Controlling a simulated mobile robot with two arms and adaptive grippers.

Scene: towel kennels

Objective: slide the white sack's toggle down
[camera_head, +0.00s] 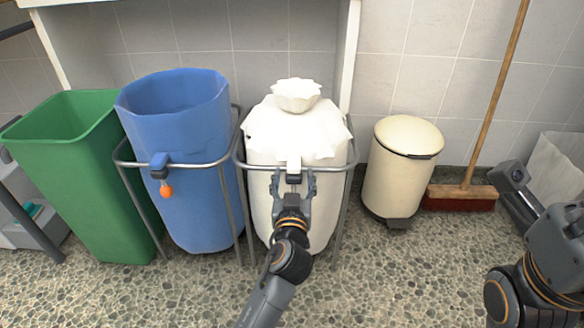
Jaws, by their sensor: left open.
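The white sack (263,150) hangs in a grey metal ring stand (342,210), its top gathered into a ruffled tuft (297,94). A small white toggle or clip (293,161) sits at the front of the ring, in the middle of the sack. My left gripper (293,176) is open just below it, with one finger on each side. I cannot tell whether the fingers touch it, and the gripper hides what lies lower down. My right gripper (511,176) seems to be at the right edge, far from the sack; its jaws are unclear.
A blue sack (190,115) stands open on the left in its own ring, with a blue clip and orange pull (166,189). Left of it is a green bin (75,155). A cream pedal bin (402,165) and a broom (460,196) stand to the right. The front floor is clear.

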